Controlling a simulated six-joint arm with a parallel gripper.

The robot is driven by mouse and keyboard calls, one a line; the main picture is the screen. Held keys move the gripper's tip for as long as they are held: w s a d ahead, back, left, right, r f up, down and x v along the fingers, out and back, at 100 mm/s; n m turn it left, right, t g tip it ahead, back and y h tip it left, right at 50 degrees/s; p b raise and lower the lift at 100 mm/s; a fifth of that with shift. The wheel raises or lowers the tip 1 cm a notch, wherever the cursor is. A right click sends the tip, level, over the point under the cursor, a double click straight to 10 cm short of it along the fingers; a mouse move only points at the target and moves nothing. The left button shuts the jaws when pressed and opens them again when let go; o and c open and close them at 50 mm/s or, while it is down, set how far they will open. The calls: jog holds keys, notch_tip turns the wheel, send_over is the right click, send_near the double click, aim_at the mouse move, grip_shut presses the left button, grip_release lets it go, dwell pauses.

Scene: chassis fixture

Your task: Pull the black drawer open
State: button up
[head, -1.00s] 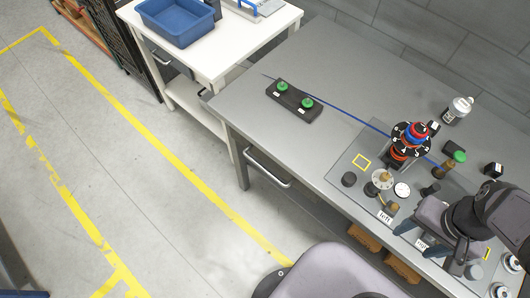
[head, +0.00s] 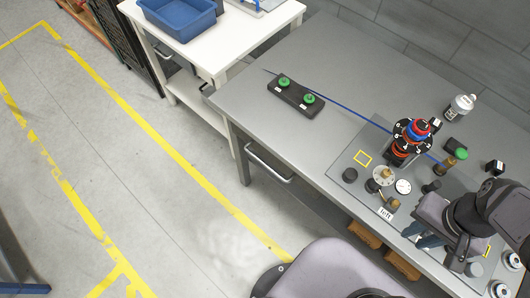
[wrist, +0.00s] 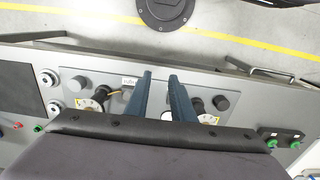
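A silver bar handle (head: 268,163) sits under the front edge of the grey bench, left of the control panel, in the head view. The drawer front behind it is mostly hidden by the bench top, so I cannot clearly tell its colour. In the wrist view, a bar handle (wrist: 272,72) shows at the right, and another long bar (wrist: 35,36) at the left. My gripper (wrist: 160,74) has two dark blue fingers apart with nothing between them. In the head view, my gripper (head: 424,236) is over the front of the panel, well right of the handle.
The grey bench (head: 300,60) carries a black block with green buttons (head: 297,95), a blue cable, a ring stack (head: 410,138), knobs, dials and a spray-type can (head: 460,107). A white table (head: 235,45) with a blue bin (head: 180,15) stands at the left.

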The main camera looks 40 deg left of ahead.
notch_tip(320, 180, up, 5)
jog(key=w+a+n+b, duration=0.3)
jog(key=w+a+n, duration=0.2)
jog(key=w+a, duration=0.25)
jog(key=n+t+b, duration=0.2)
jog(key=n+b, duration=0.6)
jog(key=n, duration=0.5)
send_over(265, 164)
jog(key=s, duration=0.2)
notch_tip(265, 164, down, 22)
jog(key=shift+w+f+p, duration=0.25)
jog(key=shift+f+p, duration=0.15)
jog(key=shift+f, duration=0.85)
jog(key=shift+w+f+p, duration=0.25)
jog(key=shift+f+p, duration=0.15)
jog(key=shift+f, duration=0.9)
jog(key=shift+w+f+p, duration=0.25)
jog(key=shift+f+p, duration=0.15)
jog(key=shift+f, duration=0.85)
jog(key=shift+c, duration=0.6)
grip_shut()
